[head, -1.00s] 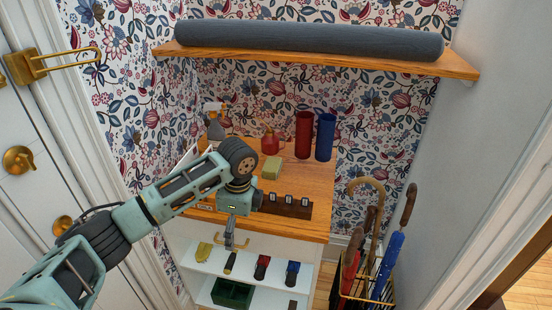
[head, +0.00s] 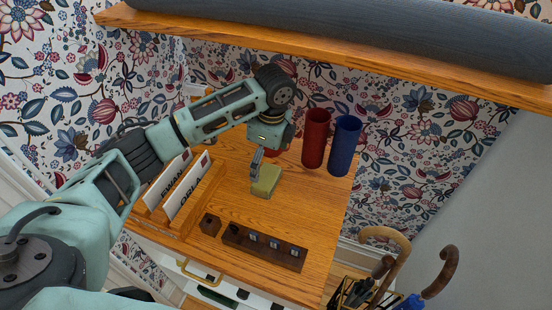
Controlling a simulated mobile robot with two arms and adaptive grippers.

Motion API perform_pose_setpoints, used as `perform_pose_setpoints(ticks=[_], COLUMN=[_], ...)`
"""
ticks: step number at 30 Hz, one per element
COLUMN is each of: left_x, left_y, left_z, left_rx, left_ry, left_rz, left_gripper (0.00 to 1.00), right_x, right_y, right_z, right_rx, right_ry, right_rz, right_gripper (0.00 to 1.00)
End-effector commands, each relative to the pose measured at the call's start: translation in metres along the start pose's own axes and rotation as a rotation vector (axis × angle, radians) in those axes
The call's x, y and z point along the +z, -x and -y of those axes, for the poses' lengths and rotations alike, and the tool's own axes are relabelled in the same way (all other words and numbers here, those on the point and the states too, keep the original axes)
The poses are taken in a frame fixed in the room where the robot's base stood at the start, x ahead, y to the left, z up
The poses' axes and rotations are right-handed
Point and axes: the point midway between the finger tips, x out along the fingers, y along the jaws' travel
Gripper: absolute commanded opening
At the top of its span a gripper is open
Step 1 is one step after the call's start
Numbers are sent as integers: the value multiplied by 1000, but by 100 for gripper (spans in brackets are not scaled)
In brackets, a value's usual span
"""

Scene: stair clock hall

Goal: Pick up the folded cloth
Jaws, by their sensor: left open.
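The folded cloth (head: 266,184), a small yellow-green block shape, lies on the wooden tabletop (head: 315,215) in the head view. My left gripper (head: 257,170) comes in from the left and points down at the cloth's left side, its fingers overlapping the cloth's upper left part in the picture. The left gripper is open. I cannot tell whether its fingers touch the cloth. My right gripper is not in view.
A red cylinder (head: 315,140) and a blue cylinder (head: 344,146) stand behind right of the cloth. A dark wooden holder (head: 263,247) lies in front, and a letter rack (head: 172,212) stands left. A shelf with a grey roll (head: 400,28) hangs above.

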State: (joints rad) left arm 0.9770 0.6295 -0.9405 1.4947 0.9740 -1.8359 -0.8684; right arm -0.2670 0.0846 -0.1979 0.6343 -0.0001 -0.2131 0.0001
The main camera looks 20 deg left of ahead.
Motion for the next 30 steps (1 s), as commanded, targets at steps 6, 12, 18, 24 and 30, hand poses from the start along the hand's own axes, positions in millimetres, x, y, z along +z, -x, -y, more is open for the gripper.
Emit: perform_pose_setpoints(ticks=[6, 12, 18, 24, 30], left_x=[-2, -2, -4, -4, -4], left_y=[-14, -36, -67, -79, -79], left_z=[-1, -1, -2, -2, -2], left_rx=[5, 5, 4, 2, 1], left_ry=[-3, -3, -2, -3, -3], left_rz=[0, 1, 1, 1, 1], left_gripper=[100, 100, 100, 100, 96], right_x=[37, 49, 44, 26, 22], right_y=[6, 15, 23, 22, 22], right_z=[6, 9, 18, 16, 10], right_rx=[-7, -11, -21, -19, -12], right_ry=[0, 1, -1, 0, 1], right_rz=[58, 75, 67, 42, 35], right_gripper=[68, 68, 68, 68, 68])
